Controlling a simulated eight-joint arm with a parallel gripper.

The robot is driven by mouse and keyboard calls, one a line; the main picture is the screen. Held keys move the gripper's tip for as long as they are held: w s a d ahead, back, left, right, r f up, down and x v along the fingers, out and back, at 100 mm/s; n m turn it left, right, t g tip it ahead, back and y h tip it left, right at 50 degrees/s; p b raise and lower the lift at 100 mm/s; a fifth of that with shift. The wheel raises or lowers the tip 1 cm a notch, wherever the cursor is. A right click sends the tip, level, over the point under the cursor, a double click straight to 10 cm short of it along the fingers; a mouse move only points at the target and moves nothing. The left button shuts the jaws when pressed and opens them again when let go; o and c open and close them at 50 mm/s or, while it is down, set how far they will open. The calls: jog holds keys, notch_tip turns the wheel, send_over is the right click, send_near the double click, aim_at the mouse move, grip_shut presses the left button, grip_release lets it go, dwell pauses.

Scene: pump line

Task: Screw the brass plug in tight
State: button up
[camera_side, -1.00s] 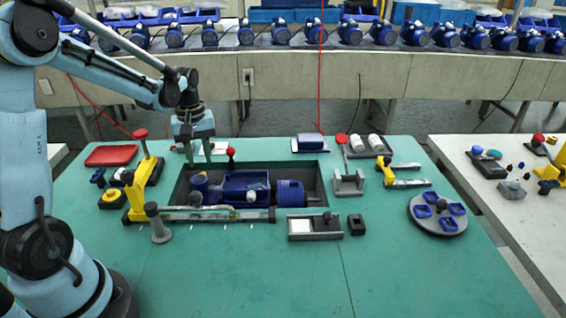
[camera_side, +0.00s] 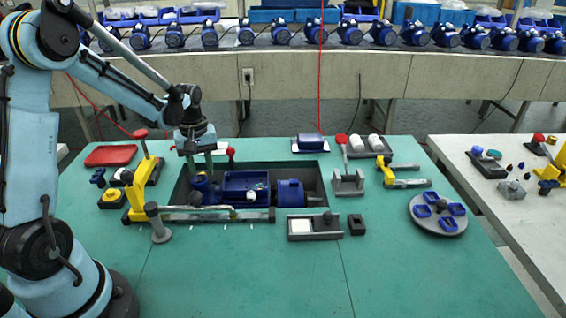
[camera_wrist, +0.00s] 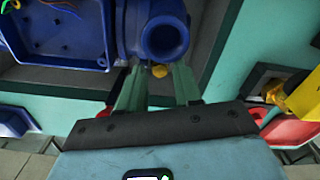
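The blue pump (camera_side: 246,186) lies in a dark recess in the green table. In the wrist view its round blue port (camera_wrist: 164,38) and an open blue box part (camera_wrist: 60,35) show. A small brass plug (camera_wrist: 159,71) shows just below the port, between my fingertips; I cannot tell whether it is seated. My gripper (camera_side: 201,170) points down at the left end of the pump. In the wrist view its two green fingers (camera_wrist: 159,80) stand apart, with gaps visible beside the plug. The plug cannot be made out in the side view.
A yellow clamp (camera_side: 138,190) with a red knob stands left of the recess, with a grey bar (camera_side: 205,215) along its front edge. A grey post (camera_side: 157,222) stands in front. A red tray (camera_side: 111,156) lies behind left. The front of the table is clear.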

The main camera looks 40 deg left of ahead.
grip_shut()
jog(key=m, duration=0.7)
jog(key=shift+o, duration=0.3)
grip_release()
jog(key=shift+r, duration=2.25)
